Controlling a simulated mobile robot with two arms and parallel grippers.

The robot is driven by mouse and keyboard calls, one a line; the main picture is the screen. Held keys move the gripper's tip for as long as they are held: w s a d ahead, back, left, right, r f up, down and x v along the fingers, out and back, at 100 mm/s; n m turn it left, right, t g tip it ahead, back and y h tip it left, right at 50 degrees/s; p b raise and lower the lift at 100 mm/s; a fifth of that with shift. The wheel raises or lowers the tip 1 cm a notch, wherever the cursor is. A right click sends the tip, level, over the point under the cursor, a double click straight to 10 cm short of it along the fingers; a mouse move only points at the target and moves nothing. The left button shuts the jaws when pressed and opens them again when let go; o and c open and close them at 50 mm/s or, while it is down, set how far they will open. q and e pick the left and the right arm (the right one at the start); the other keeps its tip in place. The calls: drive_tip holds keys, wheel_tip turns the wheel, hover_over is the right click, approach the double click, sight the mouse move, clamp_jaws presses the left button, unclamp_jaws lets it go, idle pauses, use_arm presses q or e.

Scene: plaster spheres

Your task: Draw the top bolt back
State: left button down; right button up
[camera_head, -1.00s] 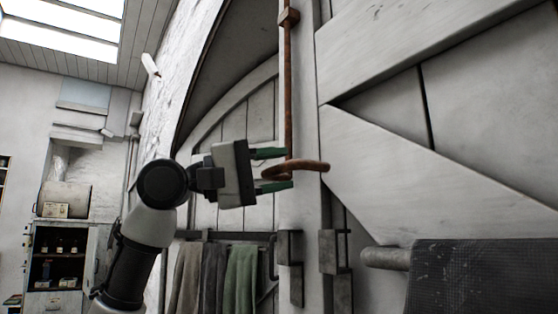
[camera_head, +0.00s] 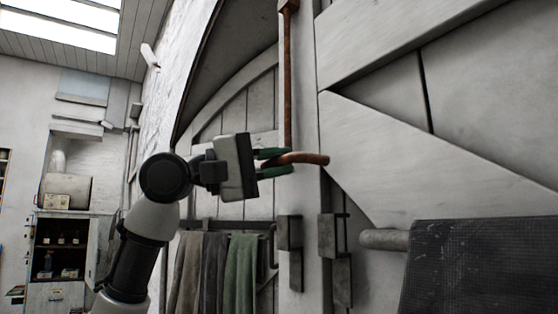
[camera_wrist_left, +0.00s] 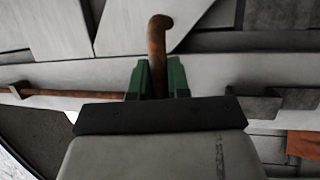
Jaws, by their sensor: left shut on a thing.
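The top bolt (camera_head: 287,80) is a rusty brown vertical rod on the edge of a big white plank door (camera_head: 380,150). Its handle (camera_head: 312,158) bends out at the lower end and points right. My left gripper (camera_head: 277,162) is shut on the handle, with green fingertips above and below it. In the left wrist view the handle (camera_wrist_left: 158,45) stands between the two green fingers (camera_wrist_left: 160,78), and the bolt rod (camera_wrist_left: 80,94) runs off to the left. My right gripper is not in view.
Metal brackets (camera_head: 290,233) sit on the door edges below the handle. Cloths (camera_head: 215,268) hang from a rail at lower left. A dark mesh panel (camera_head: 480,265) and a round bar (camera_head: 383,239) stand at lower right. A shelf cabinet (camera_head: 60,250) stands far left.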

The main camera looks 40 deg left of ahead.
use_arm(q)
drive_tip(key=f+b, duration=0.1)
drive_tip(key=f, duration=0.3)
drive_tip(key=shift+w+d+f+b, duration=0.2)
drive_tip(key=shift+f+b, duration=0.1)
drive_tip(key=shift+b, duration=0.1)
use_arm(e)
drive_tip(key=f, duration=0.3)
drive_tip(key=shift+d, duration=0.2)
use_arm(q)
drive_tip(key=c, duration=1.5)
unclamp_jaws()
drive_tip(key=o, duration=0.4)
drive_tip(key=shift+s+a, duration=0.15)
drive_tip(key=shift+a, duration=0.05)
drive_tip(key=shift+d+r, duration=0.1)
